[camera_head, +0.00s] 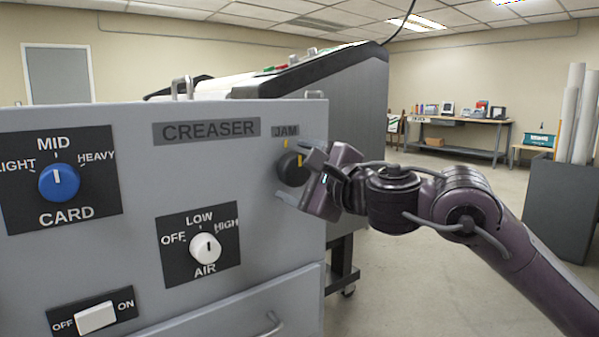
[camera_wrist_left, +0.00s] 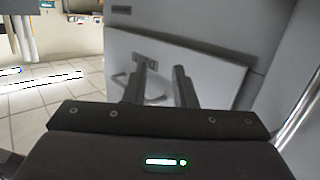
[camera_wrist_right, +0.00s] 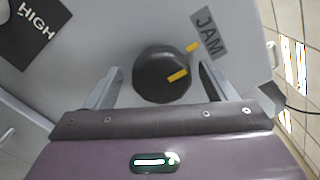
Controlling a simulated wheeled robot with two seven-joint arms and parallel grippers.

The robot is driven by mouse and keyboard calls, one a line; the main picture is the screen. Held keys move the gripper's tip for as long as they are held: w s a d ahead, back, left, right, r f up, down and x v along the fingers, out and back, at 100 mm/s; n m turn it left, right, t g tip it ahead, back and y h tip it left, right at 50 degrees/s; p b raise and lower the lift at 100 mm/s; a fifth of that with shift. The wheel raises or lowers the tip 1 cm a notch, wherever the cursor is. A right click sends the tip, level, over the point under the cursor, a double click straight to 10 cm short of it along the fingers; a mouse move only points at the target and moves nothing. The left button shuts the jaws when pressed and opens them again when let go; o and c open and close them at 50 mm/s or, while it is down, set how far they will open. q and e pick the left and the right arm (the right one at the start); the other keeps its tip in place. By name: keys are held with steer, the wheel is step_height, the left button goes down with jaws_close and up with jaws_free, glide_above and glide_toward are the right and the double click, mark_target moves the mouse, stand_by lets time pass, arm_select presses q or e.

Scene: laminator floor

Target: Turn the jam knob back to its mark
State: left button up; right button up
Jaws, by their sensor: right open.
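The jam knob (camera_head: 288,172) is round and black with a yellow pointer line, on the creaser's grey panel below the JAM label (camera_head: 285,131). A yellow mark (camera_head: 286,143) is on the panel above it. In the right wrist view the knob (camera_wrist_right: 150,75) shows its pointer turned clockwise from the panel mark (camera_wrist_right: 193,47), not in line with it. My right gripper (camera_head: 297,175) is open, its fingers on either side of the knob, with a gap at the left finger. My left gripper (camera_wrist_left: 160,85) is open and empty, away from the knob.
The panel also carries a blue CARD knob (camera_head: 59,182), a white AIR knob (camera_head: 205,247) and an OFF/ON switch (camera_head: 96,317). A large grey machine (camera_head: 350,110) stands behind the panel. A workbench (camera_head: 462,135) stands far back right. Open floor lies to the right.

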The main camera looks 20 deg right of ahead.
steer(key=v, duration=0.7)
steer(key=shift+s, duration=0.4)
steer(key=shift+d, duration=0.1)
